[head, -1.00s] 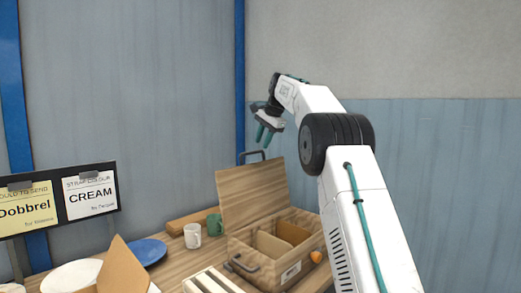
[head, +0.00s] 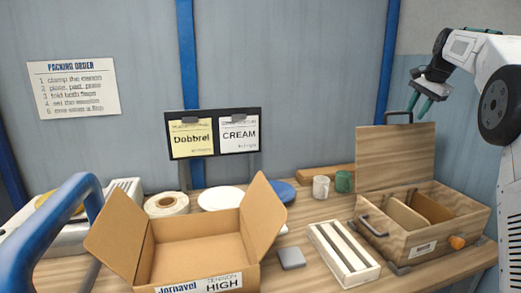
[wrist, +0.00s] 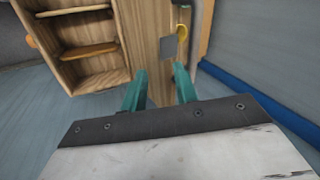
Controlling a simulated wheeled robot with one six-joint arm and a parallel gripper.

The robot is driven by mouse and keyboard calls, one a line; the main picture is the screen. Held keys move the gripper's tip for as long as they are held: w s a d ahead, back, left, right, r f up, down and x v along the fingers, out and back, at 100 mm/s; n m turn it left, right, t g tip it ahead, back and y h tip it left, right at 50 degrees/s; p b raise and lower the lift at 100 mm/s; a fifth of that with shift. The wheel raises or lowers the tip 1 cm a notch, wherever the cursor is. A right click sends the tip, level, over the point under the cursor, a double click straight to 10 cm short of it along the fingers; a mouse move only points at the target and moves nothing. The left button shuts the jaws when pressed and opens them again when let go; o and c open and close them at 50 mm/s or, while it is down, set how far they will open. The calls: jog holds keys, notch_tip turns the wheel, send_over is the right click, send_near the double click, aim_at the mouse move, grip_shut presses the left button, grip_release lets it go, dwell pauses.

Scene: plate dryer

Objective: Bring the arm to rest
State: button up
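My gripper (head: 421,103) is up at the right of the head view, above the open lid of the wooden box. Its two teal fingers point down, are apart, and hold nothing that I can see. In the wrist view the fingers (wrist: 161,90) also stand apart with an empty gap between them. Beyond them is the wooden box (wrist: 88,84) with its compartments. My arm is bent and raised at the right edge of the head view.
The open wooden box (head: 402,254) stands on the table's right. An open cardboard carton (head: 200,262), a white slatted rack (head: 343,258), a white plate (head: 221,197), a blue plate (head: 281,191) and mugs (head: 321,186) share the table. A blue rail (head: 40,240) is at front left.

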jog(key=s+a+f+n+g, duration=0.1)
jog(key=s+a+f+n, duration=0.3)
jog(key=s+a, duration=0.5)
jog(key=s+a+f+n+g, duration=0.1)
jog(key=s+a+f+n, duration=0.4)
jog(key=s, duration=2)
jog(key=s+a+f+n+h, duration=0.1)
jog(key=s+a+f+n, duration=0.3)
jog(key=s+a+f, duration=0.4)
jog(key=shift+s+a+g, duration=0.4)
jog(key=shift+s+a, duration=2.35)
jog(key=shift+s, duration=2.2)
jog(key=shift+f, duration=0.1)
